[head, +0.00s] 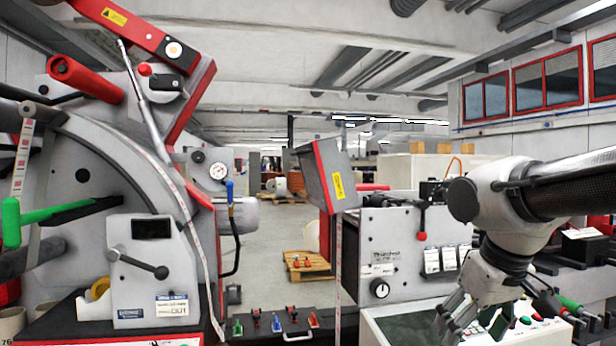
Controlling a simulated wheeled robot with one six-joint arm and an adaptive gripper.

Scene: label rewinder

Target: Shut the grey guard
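A grey guard (328,178) with a red edge and a yellow label stands tilted up in the middle of the head view. It sits at the upper left of a grey machine unit marked with a maker's name (395,245), apparently swung open. My gripper (472,325) hangs at the lower right, over a pale control panel (385,328) with a dark screen. Its fingers point down and look spread, with nothing seen between them. It is well to the right of and below the guard, not touching it. The guard's hinge cannot be made out clearly.
A large grey and red machine (120,200) with a green handle (40,215) and a pressure gauge (218,171) fills the left. A label strip (338,265) hangs below the guard. Open floor shows between the machines.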

